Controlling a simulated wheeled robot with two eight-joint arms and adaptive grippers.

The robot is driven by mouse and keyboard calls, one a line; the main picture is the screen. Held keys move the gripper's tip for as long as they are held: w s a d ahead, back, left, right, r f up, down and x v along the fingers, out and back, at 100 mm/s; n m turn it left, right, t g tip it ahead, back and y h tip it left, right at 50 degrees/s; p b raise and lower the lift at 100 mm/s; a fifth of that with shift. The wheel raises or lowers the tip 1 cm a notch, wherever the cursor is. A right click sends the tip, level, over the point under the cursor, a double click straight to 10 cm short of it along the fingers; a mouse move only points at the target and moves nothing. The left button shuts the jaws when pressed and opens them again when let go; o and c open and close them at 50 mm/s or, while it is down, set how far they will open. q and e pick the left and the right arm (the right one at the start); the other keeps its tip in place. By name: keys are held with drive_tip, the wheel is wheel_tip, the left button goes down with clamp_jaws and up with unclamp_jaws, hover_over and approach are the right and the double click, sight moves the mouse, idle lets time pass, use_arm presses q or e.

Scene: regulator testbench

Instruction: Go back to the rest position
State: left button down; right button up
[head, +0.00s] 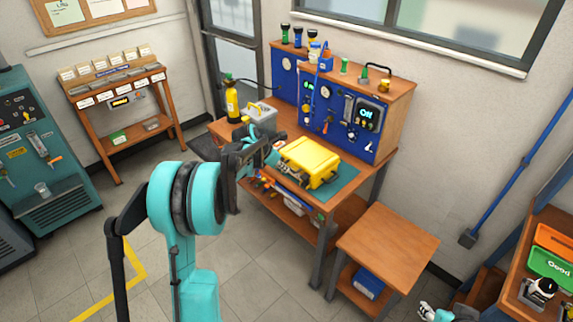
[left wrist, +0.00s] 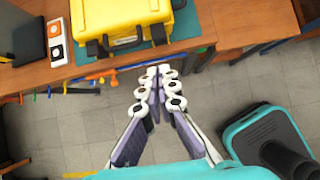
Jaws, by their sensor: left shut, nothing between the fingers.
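My left arm (head: 185,215) rises from the bottom of the head view. Its gripper (head: 270,160) shows small and dark in front of the workbench, left of the yellow case (head: 311,158). In the left wrist view the gripper's fingers (left wrist: 158,72) are together with nothing between them. They are over the floor at the bench's front edge, below the yellow case (left wrist: 125,18) in the picture. My right gripper is not clearly in view; only a small white and teal part shows at the bottom right of the head view.
The wooden workbench (head: 362,178) carries a blue test panel (head: 345,120), a yellow bottle (head: 232,102) and a grey box (head: 262,122). A low side table (head: 388,240) stands to its right. A teal machine (head: 40,150) is at the left. Open floor lies before the bench.

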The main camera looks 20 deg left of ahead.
use_arm(q)
drive_tip(key=s+d+r+m+y+b, duration=0.1)
drive_tip(key=s+d+r+m, duration=0.3)
drive_tip(key=s+d+m, duration=0.3)
drive_tip(key=s+d+r+m, duration=0.4)
drive_tip(key=s+d+m, duration=0.1)
drive_tip(key=s+m, duration=0.35)
drive_tip(key=s+d+f+m, duration=0.2)
drive_tip(key=s+m, duration=0.6)
drive_tip(key=s, duration=0.1)
drive_tip(key=s+d+f+m+y+b, duration=0.1)
drive_tip(key=s+d+f+m, duration=0.1)
drive_tip(key=s+m, duration=0.6)
drive_tip(key=shift+s+d+f+t+y+b, duration=0.3)
drive_tip(key=shift+s+d+f+t, duration=0.1)
drive_tip(key=shift+s, duration=0.4)
